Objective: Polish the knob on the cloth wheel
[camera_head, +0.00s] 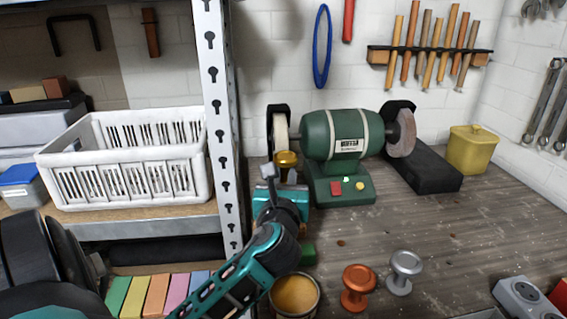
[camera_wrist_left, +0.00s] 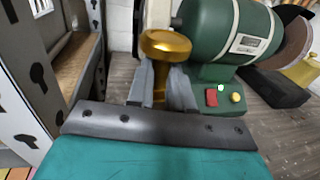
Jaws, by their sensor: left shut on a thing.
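A green bench grinder (camera_head: 341,145) stands on the bench with a pale cloth wheel (camera_head: 281,133) on its left and a grey-brown grinding wheel (camera_head: 402,133) on its right. Its base has a red button, a yellow button and a lit green light. My left gripper (camera_head: 283,178) is shut on a brass knob (camera_head: 286,159), held upright just in front of the cloth wheel. In the left wrist view the knob (camera_wrist_left: 168,45) sits between the fingers with its cap above them. I cannot tell whether it touches the wheel. My right gripper is not in view.
A copper knob (camera_head: 358,287) and a silver knob (camera_head: 404,270) stand on the bench front, beside a tin (camera_head: 294,294). A perforated metal post (camera_head: 220,120) and a white basket (camera_head: 130,160) are left of my arm. The bench's right middle is clear.

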